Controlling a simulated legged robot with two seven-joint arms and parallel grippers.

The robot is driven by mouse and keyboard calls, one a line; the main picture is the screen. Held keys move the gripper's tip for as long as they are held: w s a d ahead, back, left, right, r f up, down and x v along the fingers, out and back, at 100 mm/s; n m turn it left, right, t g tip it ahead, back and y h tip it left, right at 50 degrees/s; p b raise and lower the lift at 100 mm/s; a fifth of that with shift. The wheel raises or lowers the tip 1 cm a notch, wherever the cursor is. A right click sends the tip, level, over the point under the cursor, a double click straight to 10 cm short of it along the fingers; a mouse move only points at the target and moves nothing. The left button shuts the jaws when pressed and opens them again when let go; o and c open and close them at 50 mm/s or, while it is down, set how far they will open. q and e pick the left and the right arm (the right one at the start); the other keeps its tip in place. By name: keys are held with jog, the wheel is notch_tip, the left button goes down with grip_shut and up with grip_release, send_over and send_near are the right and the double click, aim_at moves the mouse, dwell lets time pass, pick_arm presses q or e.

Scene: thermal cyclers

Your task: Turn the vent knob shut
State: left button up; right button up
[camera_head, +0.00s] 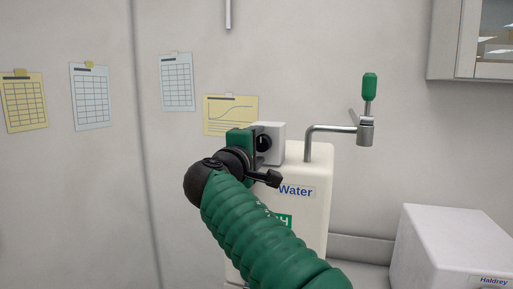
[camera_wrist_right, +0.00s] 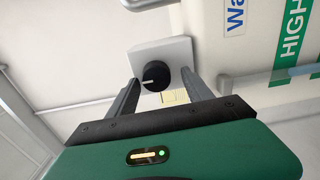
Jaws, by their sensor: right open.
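The vent knob (camera_head: 264,143) is round and black with a white pointer line, on the front of a small white box (camera_head: 271,130) beside the white water tank (camera_head: 312,212). In the right wrist view the knob (camera_wrist_right: 156,76) appears between my fingertips, its pointer line toward the left. My right gripper (camera_head: 258,150) is open in front of the box. In the right wrist view its two fingers (camera_wrist_right: 160,80) stand either side of the knob, with a visible gap on each side. How deep they reach around it is unclear. My left gripper is out of view.
A bent metal pipe (camera_head: 330,128) with a green-handled lever (camera_head: 370,88) rises from the tank's top right. A white box (camera_head: 455,245) stands at the lower right. A wall cabinet (camera_head: 475,40) hangs upper right. Paper charts (camera_head: 90,96) are on the wall.

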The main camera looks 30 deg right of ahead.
jog(key=shift+s+a+b, duration=0.35)
jog(key=shift+s, duration=0.05)
jog(key=b+v, duration=0.4)
jog(key=v, duration=1.1)
jog(key=shift+a, duration=0.45)
jog(key=shift+s+f, duration=0.1)
